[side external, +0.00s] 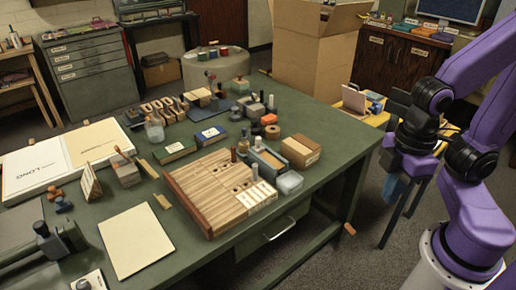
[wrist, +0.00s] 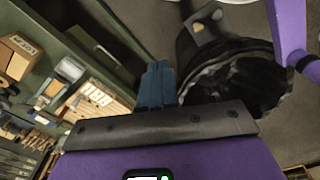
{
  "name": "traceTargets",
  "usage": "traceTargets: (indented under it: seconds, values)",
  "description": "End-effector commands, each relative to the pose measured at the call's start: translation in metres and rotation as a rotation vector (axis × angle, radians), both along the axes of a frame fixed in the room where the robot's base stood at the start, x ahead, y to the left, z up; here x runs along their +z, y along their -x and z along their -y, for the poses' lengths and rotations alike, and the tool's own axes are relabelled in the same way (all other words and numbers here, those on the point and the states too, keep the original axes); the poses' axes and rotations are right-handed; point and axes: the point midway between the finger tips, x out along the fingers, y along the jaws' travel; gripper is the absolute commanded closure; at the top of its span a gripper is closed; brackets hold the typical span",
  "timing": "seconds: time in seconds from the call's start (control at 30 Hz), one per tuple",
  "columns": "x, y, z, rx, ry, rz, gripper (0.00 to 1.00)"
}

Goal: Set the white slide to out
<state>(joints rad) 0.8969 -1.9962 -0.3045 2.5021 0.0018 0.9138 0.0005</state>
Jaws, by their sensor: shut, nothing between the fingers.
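A wooden slatted board (side external: 205,192) with a reddish front edge lies near the right front of the green table. Small dark holes and pale labelled panels show on it, and small upright pegs stand at its right part. The board also shows small and tilted in the wrist view (wrist: 74,103). My gripper (side external: 395,192) hangs off the table's right side, well apart from the board. Its blue fingers (wrist: 157,84) are together and empty.
Beside the board are a cardboard box (side external: 300,151), a clear tub (side external: 289,182) and a blue-grey tray. Books, stamps and bottles crowd the table's back. A blank sheet (side external: 135,240) lies front left. A large open carton (side external: 315,55) stands behind.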

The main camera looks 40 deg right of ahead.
Motion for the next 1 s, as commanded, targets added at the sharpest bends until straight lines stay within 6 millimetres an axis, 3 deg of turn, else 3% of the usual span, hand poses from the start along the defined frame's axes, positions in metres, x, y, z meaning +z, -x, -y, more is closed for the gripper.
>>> traceTargets:
  seconds: [0.37, 0.4, 0.53, 0.57, 0.77, 1.0]
  values:
    - [0.0, 0.0, 0.0, 0.0, 0.0, 0.0, 1.0]
    - [0.0, 0.0, 0.0, 0.0, 0.0, 0.0, 0.94]
    - [0.003, -0.007, -0.005, -0.021, 0.0, -0.001, 0.51]
    - [0.004, -0.01, -0.008, -0.033, 0.001, 0.0, 0.51]
    - [0.023, -0.066, -0.044, -0.2, 0.002, -0.005, 0.51]
    - [0.042, -0.161, -0.078, -0.457, 0.006, -0.01, 0.51]
